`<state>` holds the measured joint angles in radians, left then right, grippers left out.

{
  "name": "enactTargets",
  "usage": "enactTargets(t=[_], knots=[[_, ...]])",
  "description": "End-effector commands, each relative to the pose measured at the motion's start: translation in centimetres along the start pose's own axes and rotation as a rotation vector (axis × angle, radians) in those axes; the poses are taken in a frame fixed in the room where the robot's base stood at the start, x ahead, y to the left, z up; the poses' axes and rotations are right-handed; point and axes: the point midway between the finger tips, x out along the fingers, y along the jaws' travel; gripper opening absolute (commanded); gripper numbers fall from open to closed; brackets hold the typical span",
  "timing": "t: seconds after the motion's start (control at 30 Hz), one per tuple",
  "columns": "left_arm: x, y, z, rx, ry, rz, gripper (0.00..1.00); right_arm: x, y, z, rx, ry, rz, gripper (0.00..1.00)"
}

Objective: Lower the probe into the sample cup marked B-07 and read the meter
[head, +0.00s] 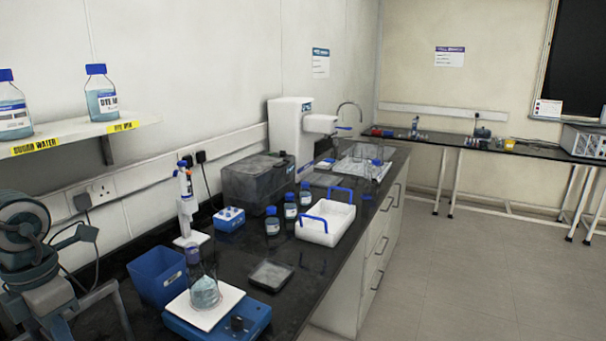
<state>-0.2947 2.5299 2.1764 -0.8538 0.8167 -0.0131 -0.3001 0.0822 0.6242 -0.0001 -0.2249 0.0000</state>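I cannot make out a cup marked B-07 or a clear meter display. A white pen-like device (186,197) with a blue part stands upright on a white base; I cannot tell whether it is the probe. A glass vessel (205,292) with pale blue content stands on the white plate of a blue-based device (245,322) with a dark knob. A small blue box (229,219) with pale markings sits behind. At the lower left is a dark grey jointed shape (28,262), apparently my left arm; its fingertips are cut off. My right gripper is out of view.
A blue open bin (158,276), a small dark square dish (271,275), blue-capped bottles (272,224) and a white tray with blue handles (326,228) crowd the black bench. A shelf (60,135) holds two bottles above. The floor (450,280) at right is clear.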

Motion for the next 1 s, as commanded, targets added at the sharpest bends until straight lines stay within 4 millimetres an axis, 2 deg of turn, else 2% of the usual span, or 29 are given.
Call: enactTargets(t=[0.17, 1.0], knots=[[-0.6, 0.0, 0.0, 0.000, 0.000, 0.001, 0.00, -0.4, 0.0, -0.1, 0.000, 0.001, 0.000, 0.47], [-7.1, 0.0, 0.0, 0.001, -0.001, 0.001, 0.00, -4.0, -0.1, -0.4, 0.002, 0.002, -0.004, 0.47]])
